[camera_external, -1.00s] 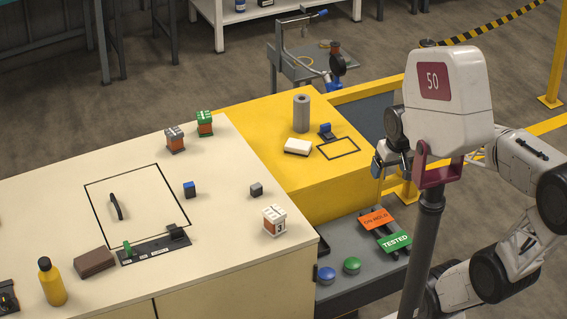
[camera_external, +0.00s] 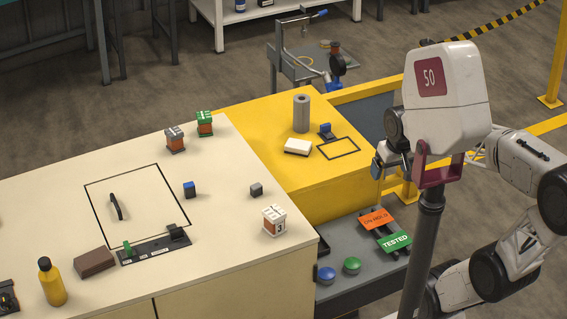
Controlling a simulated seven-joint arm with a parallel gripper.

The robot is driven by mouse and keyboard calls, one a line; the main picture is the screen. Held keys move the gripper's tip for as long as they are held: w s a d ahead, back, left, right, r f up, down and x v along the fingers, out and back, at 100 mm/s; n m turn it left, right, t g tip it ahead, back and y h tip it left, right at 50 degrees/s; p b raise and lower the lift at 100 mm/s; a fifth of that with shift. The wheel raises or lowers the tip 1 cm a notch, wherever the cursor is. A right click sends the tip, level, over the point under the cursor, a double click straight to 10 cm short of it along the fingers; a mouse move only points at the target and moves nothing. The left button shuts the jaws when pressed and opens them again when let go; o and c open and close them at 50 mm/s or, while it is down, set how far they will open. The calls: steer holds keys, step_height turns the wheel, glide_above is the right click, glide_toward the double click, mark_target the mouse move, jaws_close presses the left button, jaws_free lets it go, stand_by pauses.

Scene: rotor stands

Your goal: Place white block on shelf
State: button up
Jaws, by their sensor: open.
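A flat white block (camera_external: 297,146) lies on the yellow bench top, in front of a grey cylinder. A second block with a white top and orange sides, marked 3 (camera_external: 274,220), stands upright at the right edge of the cream table. A grey lower shelf (camera_external: 335,245) sits in front of the yellow bench. A white shelf unit (camera_external: 265,12) stands on the floor at the back. My gripper (camera_external: 379,170) is small in the view, right of the yellow bench. It is open, holds nothing visible and is apart from both blocks.
The yellow bench (camera_external: 255,125) also holds the grey cylinder (camera_external: 301,113), a small blue-and-black piece (camera_external: 326,131) and a black outlined square. The grey shelf carries orange and green signs and two buttons. Grey- and green-topped blocks (camera_external: 204,123) stand at the cream table's back.

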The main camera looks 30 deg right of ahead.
steer(key=w+a+f+m+g+y, duration=0.1)
steer(key=w+a+f+m+y, duration=0.15)
steer(key=w, duration=0.35)
steer(key=w+a+f+m+y, duration=0.1)
steer(key=w+m+y, duration=0.1)
steer(key=w+m, duration=0.35)
steer(key=m+t+y, duration=0.5)
steer(key=m+t, duration=0.3)
steer(key=m, duration=1)
glide_toward(303, 144)
steer(key=shift+w+a+f, duration=0.3)
steer(key=shift+a, duration=0.35)
steer(key=shift+x, duration=1.3)
steer(key=shift+x, duration=2.65)
